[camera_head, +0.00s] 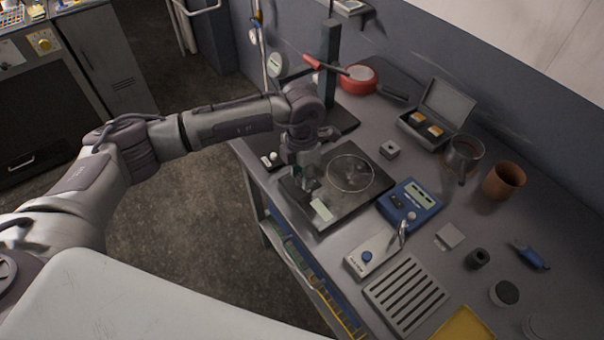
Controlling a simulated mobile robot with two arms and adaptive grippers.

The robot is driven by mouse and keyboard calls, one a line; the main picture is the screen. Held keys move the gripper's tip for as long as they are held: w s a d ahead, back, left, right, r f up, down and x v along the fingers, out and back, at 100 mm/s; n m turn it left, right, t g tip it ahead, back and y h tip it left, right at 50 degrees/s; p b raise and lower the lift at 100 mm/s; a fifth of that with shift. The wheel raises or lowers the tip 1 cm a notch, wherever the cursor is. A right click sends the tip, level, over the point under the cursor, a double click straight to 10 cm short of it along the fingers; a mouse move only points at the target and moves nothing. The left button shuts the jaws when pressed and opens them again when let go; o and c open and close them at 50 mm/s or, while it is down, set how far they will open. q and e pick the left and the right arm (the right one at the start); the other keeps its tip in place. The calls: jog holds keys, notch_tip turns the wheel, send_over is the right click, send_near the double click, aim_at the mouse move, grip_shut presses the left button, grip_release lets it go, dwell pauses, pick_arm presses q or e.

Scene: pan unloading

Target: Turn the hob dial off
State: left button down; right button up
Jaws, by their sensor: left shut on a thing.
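The hob (362,204) is a dark flat unit with a ring-marked round plate, on the grey bench. A pale label (322,210) lies on its front left part. My left gripper (308,186) reaches down to the hob's left front edge, beside the label. It is shut on the hob dial, which the fingers hide almost wholly, so I cannot read its setting. No pan stands on the hob. My right gripper is not in view.
A red pan (358,82) stands at the back near a dark upright post (330,50). A blue meter (411,203), a switch box (372,252) and a slotted grey rack (407,292) sit right of the hob. A brown pot (503,181) stands farther right.

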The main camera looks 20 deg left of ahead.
aim_at(302, 176)
pick_arm(q)
jog(key=shift+w+r, duration=0.1)
jog(key=c, duration=0.8)
grip_release()
jog(key=shift+o, duration=0.2)
notch_tip(302, 176, up, 12)
